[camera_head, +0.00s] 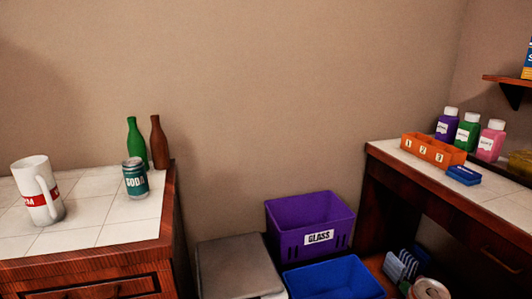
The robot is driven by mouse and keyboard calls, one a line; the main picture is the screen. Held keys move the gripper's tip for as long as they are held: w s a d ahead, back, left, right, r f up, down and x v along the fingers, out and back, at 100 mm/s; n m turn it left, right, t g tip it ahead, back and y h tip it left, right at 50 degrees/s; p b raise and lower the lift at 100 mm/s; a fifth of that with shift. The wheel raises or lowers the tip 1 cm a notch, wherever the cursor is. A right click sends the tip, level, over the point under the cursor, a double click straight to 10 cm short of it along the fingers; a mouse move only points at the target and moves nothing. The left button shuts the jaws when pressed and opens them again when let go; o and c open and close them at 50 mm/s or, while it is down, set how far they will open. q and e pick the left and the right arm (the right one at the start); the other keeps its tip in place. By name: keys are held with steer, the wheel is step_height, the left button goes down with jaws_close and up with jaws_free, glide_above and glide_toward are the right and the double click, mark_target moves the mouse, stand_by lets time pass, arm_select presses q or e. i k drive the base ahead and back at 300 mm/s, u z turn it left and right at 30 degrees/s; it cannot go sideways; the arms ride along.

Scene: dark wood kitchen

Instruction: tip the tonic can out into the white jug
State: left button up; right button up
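A teal can (135,180) with a silver top stands upright near the right end of the white-tiled counter on the left. Its label reads "SODA"; I see no can marked tonic. A white jug (34,178) with a red band stands upright on the same counter, to the left of the can and apart from it. Its handle faces right and toward me. The inside of the jug is hidden. Neither of my grippers is in view.
A green bottle (136,143) and a brown bottle (158,145) stand behind the can. A purple bin (285,238) marked "GLASS" and a blue bin (345,281) are lower, between the counters. The right counter holds an orange numbered box (424,152) and several small bottles.

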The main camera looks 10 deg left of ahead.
mark_target(34, 177)
steer(key=u, duration=1.3)
